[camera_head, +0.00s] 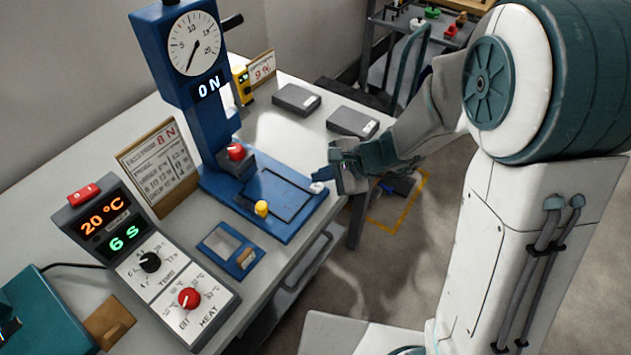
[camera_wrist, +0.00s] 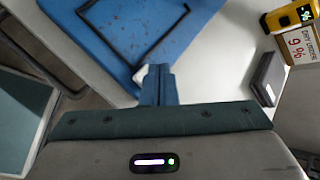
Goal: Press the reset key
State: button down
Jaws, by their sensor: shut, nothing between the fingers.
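A blue force tester (camera_head: 215,130) stands on the bench, its round dial (camera_head: 194,43) above a display reading 0 N. A small white key (camera_head: 317,188) sits at the right corner of its blue base plate (camera_head: 290,225); I cannot read any label on it. My gripper (camera_head: 333,176) is shut and empty, its fingertips just beside and apparently above this key. In the wrist view the shut fingers (camera_wrist: 158,78) partly hide the white key (camera_wrist: 139,74), which shows just left of the tips. I cannot tell whether they touch.
A grey heater box (camera_head: 150,262) reads 20 °C and 6 s at the front left. Two dark grey boxes (camera_head: 297,99) (camera_head: 352,121) lie behind on the bench. The floor lies beyond the bench's right edge.

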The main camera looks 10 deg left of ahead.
aim_at(322, 187)
dwell(0.3)
jog(key=shift+r+p, duration=1.75)
jog(key=shift+r, duration=0.8)
jog(key=s+d+r+n+h, duration=0.3)
jog(key=s+d, duration=0.1)
jog(key=d, duration=0.4)
jog(key=s+d+r+n+h, duration=0.3)
jog(key=s+d+n, duration=0.1)
jog(key=d, duration=0.4)
jog(key=s+d+r+n+t+h, duration=0.1)
jog(key=s+d+r+n+h, duration=0.2)
jog(key=d, duration=0.5)
jog(key=shift+s+d+n, duration=0.25)
jog(key=shift+s+n, duration=0.25)
jog(key=shift+s, duration=0.55)
